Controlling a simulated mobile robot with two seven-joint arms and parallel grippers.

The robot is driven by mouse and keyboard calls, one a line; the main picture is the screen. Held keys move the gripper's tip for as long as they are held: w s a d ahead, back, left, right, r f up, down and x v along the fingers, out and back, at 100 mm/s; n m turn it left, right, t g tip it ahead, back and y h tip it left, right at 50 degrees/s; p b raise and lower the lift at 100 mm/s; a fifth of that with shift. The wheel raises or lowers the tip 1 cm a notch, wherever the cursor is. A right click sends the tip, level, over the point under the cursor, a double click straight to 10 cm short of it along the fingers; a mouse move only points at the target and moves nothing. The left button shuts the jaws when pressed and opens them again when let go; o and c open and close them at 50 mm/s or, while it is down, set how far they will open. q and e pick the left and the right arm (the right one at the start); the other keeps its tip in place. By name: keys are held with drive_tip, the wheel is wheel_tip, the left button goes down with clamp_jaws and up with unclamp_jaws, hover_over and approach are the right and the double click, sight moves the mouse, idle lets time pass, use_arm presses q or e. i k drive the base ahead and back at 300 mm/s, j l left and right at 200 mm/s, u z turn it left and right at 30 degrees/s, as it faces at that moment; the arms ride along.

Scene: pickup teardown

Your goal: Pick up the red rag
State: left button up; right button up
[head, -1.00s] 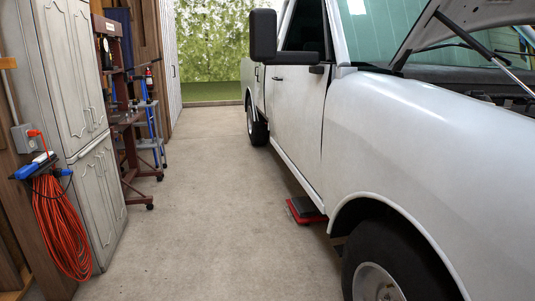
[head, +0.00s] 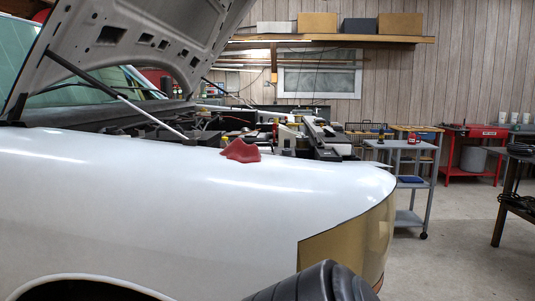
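The red rag (head: 240,151) lies crumpled on the top edge of the white pickup's fender (head: 180,180), beside the open engine bay. It is near the middle of the head view. A dark rounded part at the bottom middle looks like part of my own arm. Neither gripper's fingers can be made out, and nothing is touching the rag.
The raised hood (head: 140,40) hangs over the engine bay at upper left, held by a prop rod (head: 115,95). A grey cart (head: 408,180) stands past the truck's front. A red workbench (head: 475,135) is at the back right. Open floor (head: 450,245) lies at lower right.

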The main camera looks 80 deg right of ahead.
sight(239, 150)
drive_tip(key=z, duration=1.5)
